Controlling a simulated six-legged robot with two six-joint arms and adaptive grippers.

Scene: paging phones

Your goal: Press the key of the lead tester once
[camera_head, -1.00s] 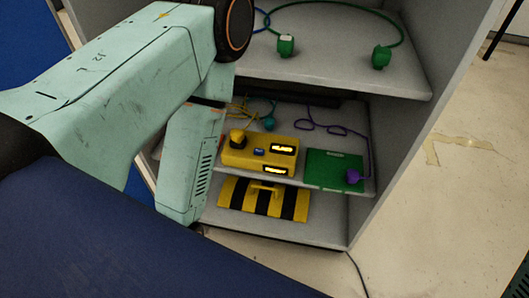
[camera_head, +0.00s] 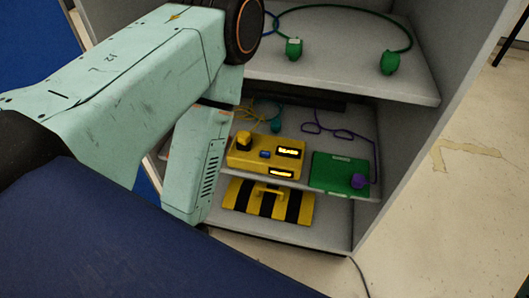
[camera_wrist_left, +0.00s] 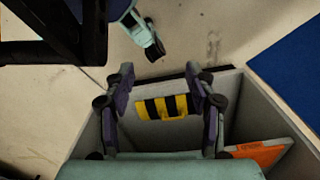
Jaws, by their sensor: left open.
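The lead tester (camera_head: 252,157) is a yellow box on the middle shelf of a grey cabinet in the head view. I cannot make out the tester in the left wrist view. My left gripper (camera_wrist_left: 159,72) is open and empty in the left wrist view, its fingers spread over the cabinet opening. In the head view my left arm stands left of the tester and the gripper is not visible. My right gripper is not in view.
A green board (camera_head: 331,172) with a purple plug (camera_head: 358,181) lies right of the tester. A black-and-yellow striped object (camera_head: 267,203) is on the shelf below, also in the wrist view (camera_wrist_left: 167,107). Green plugs (camera_head: 294,49) and a cable lie on the top shelf (camera_head: 345,70).

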